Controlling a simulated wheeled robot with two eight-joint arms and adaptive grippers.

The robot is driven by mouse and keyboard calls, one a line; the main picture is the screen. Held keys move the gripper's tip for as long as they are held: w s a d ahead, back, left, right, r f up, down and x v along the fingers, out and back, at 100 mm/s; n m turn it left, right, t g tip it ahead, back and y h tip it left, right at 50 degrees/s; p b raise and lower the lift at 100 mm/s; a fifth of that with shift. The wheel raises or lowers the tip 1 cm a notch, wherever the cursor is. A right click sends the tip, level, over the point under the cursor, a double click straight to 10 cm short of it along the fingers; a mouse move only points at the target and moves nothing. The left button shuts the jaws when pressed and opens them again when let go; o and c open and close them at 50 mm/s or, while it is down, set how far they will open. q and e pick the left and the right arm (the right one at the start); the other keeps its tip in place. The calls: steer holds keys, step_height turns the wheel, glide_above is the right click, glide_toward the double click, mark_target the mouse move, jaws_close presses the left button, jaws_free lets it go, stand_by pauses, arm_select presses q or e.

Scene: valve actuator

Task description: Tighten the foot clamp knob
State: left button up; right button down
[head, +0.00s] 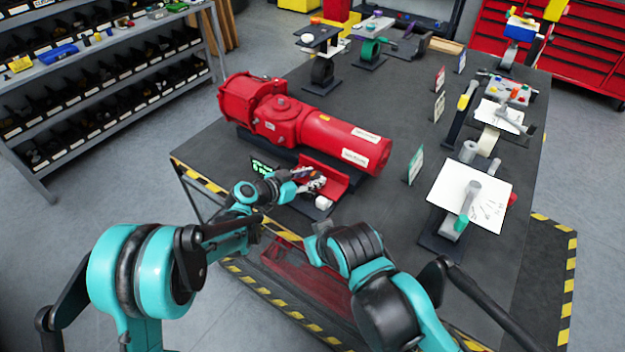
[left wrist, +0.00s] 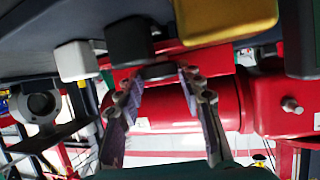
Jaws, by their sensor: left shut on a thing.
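A red actuator (head: 300,128) lies on the dark bench, with a red cradle-like bracket (head: 335,178) at its near side. My left gripper (head: 314,182) reaches the bracket from the left. In the left wrist view its two fingertips (left wrist: 162,76) are on either side of a dark round knob (left wrist: 158,71), which I take for the foot clamp knob. The fingers are closed on it, in front of the red body (left wrist: 180,105). In the head view the gripper hides the knob.
A yellow block (left wrist: 225,18) is near the fingers. A green-lit display (head: 264,167) stands left of the bracket. Fixtures and a white sheet (head: 485,200) occupy the right side.

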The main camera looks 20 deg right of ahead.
arm_select(q)
steer(key=shift+w+m+g, duration=0.2)
steer(key=shift+m+g, duration=0.9)
steer(key=shift+g, duration=0.1)
steer(key=o, duration=1.2)
steer(key=shift+c, duration=0.2)
steer(key=shift+a, duration=0.15)
steer(key=v, duration=1.1)
steer(key=shift+a, duration=0.45)
steer(key=shift+a, duration=0.1)
